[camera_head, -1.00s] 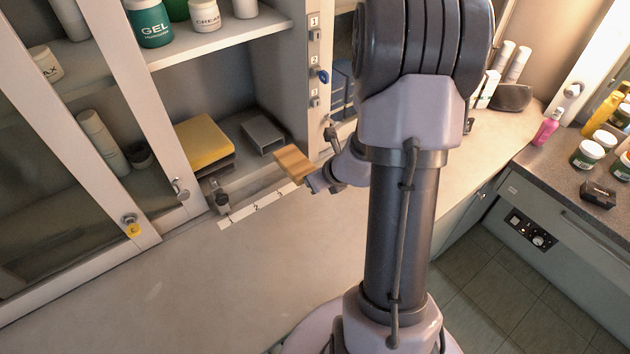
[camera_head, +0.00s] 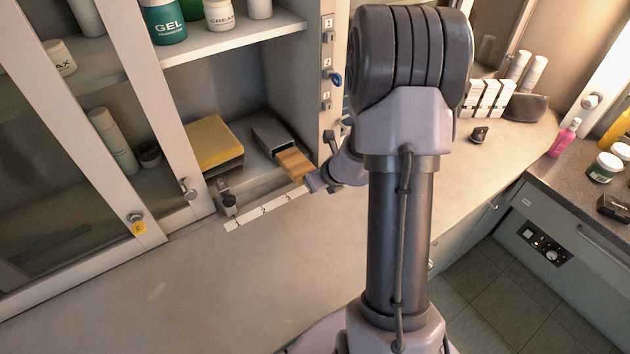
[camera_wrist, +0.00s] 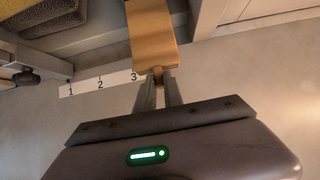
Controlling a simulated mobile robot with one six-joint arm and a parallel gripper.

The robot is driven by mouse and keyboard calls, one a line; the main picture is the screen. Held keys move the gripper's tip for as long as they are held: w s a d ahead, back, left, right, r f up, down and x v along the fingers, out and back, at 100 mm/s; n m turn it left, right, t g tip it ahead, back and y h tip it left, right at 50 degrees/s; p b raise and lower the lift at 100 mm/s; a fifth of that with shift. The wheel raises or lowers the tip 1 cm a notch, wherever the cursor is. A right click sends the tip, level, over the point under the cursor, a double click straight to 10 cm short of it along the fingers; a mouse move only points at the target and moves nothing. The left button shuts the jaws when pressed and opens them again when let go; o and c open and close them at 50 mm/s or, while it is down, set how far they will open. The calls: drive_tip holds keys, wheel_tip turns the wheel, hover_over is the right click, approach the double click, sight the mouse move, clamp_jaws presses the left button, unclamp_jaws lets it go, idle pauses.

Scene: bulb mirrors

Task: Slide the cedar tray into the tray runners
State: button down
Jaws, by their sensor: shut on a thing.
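The cedar tray (camera_head: 294,164) is a flat, light wooden piece at the front of the lower cabinet bay. The tray runners (camera_head: 271,134) appear as a grey open-ended channel on the bay floor. The tray lines up with the channel's front mouth, and its far end meets or just enters it; I cannot tell how deep. My gripper (camera_head: 313,183) is shut on the tray's near end. In the wrist view the tray (camera_wrist: 151,35) points away from my gripper (camera_wrist: 158,85), which holds a small tab at its near edge. The runners do not show clearly there.
A yellow pad (camera_head: 209,142) on a dark block lies left of the runners. A dark knob (camera_head: 229,201) stands at the bay's front edge, beside a white numbered strip (camera_head: 264,210). The cabinet post with numbered hooks (camera_head: 328,75) is close on the right. The counter in front is clear.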

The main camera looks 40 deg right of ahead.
sight(287, 151)
drive_tip(key=shift+w, duration=0.15)
drive_tip(key=shift+w+d+p, duration=0.15)
drive_tip(key=shift+w+p, duration=0.8)
drive_tip(key=shift+w, duration=1.1)
drive_tip(key=shift+w+d+p, duration=0.1)
drive_tip(key=shift+w+p, duration=0.85)
drive_tip(key=shift+w, duration=1.05)
drive_tip(key=shift+w+d+p, duration=0.15)
drive_tip(key=shift+w+p, duration=2.45)
drive_tip(key=shift+w, duration=0.4)
drive_tip(key=c, duration=1.4)
unclamp_jaws()
drive_tip(key=shift+w+f, duration=0.1)
drive_tip(key=shift+o, duration=0.2)
drive_tip(key=shift+o, duration=0.3)
